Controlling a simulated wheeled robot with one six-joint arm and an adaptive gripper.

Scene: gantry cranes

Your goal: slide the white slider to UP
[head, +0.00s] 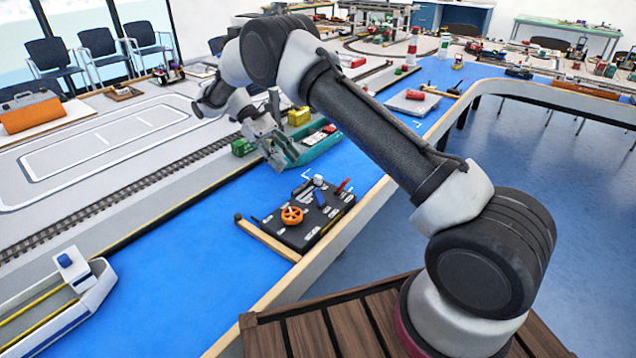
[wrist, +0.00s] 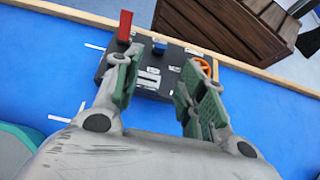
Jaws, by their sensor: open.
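A dark control panel (head: 285,233) lies on the blue surface near its front edge. A small white piece (head: 317,180) stands at the panel's far side and looks like the white slider; its position is too small to read. In the wrist view the panel (wrist: 142,92) shows between and beyond my fingers, with white marks (wrist: 150,73) on it. I cannot tell which of these is the slider, and no UP lettering is readable. My gripper (head: 284,160) is open and empty, above and beyond the panel's far left side. Its fingers (wrist: 158,78) are apart and partly cover the panel.
The panel also carries an orange wheel (head: 291,215), a blue control (head: 319,198) and a red lever (head: 343,186). A teal boat-like tray (head: 318,146) stands behind.

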